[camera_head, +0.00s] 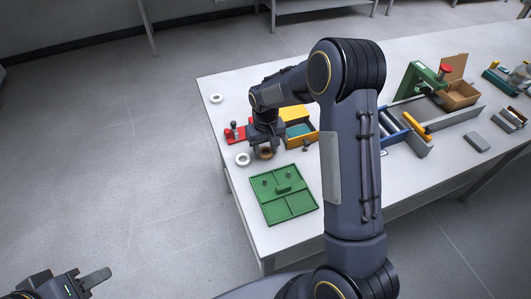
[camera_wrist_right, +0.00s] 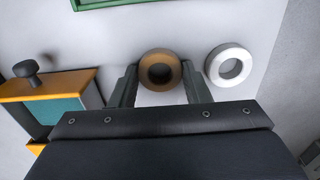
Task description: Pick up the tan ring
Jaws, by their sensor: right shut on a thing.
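The tan ring (camera_wrist_right: 160,70) is between the two fingers of my right gripper (camera_wrist_right: 160,84) in the right wrist view. The fingers are shut on its sides. In the head view the tan ring (camera_head: 265,153) shows just below my right gripper (camera_head: 266,147). It is at or close to the white tabletop; I cannot tell whether it touches. My left gripper (camera_head: 95,278) is at the bottom left of the head view, away from the table. Only part of it shows, so its opening is unclear.
A white ring (camera_head: 242,159) lies beside the tan ring, and another (camera_head: 216,98) is at the table's left edge. A green tray (camera_head: 290,209) is in front. A yellow box (camera_head: 295,115) and a red block (camera_head: 235,134) flank the gripper.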

